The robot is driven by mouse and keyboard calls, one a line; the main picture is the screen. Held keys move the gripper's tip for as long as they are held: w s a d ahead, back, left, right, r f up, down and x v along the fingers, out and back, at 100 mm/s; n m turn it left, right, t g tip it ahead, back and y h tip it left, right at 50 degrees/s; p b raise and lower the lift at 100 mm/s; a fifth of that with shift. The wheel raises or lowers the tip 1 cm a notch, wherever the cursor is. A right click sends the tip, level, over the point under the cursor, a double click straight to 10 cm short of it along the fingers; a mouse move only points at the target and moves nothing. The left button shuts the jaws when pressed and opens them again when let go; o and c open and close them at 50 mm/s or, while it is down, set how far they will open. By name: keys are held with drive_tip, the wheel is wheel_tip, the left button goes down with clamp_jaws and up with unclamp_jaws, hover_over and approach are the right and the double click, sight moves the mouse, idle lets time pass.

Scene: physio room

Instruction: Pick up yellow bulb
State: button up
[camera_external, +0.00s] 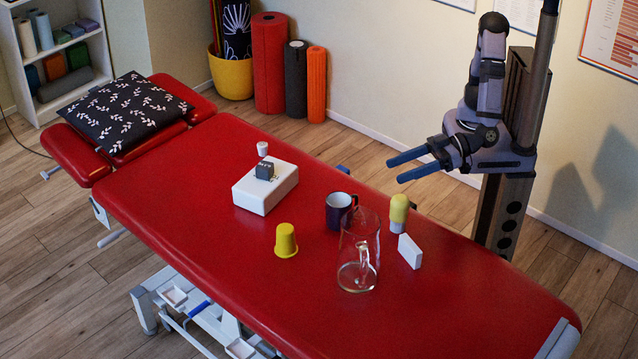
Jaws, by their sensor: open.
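The yellow bulb (399,208) stands upright on the red treatment table (210,200), near its far long edge. It has a rounded yellow top and a pale lower part. My gripper (395,170) has blue fingers, is open and empty, and points left. In the picture it is above the bulb and apart from it.
Near the bulb are a white block (410,251), a clear glass jug (358,277) and a dark mug (337,209). A yellow cup (286,241) stands further left.

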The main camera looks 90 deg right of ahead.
drive_tip(key=s+d+r+t+h+b, duration=0.1)
drive_tip(key=s+d+t+h+b, duration=0.2)
drive_tip(key=s, duration=0.5)
drive_tip(key=p, duration=0.1)
approach(399, 202)
drive_tip(key=shift+w+d+f, duration=0.9)
drive_tip(key=shift+w+f, duration=0.2)
drive_tip(key=shift+w, duration=0.1)
drive_tip(key=shift+w+d+p, duration=0.1)
drive_tip(key=shift+w+p, duration=1.05)
drive_tip(key=shift+w, duration=2.55)
drive_tip(key=c, duration=1.3)
drive_tip(key=shift+r, duration=0.15)
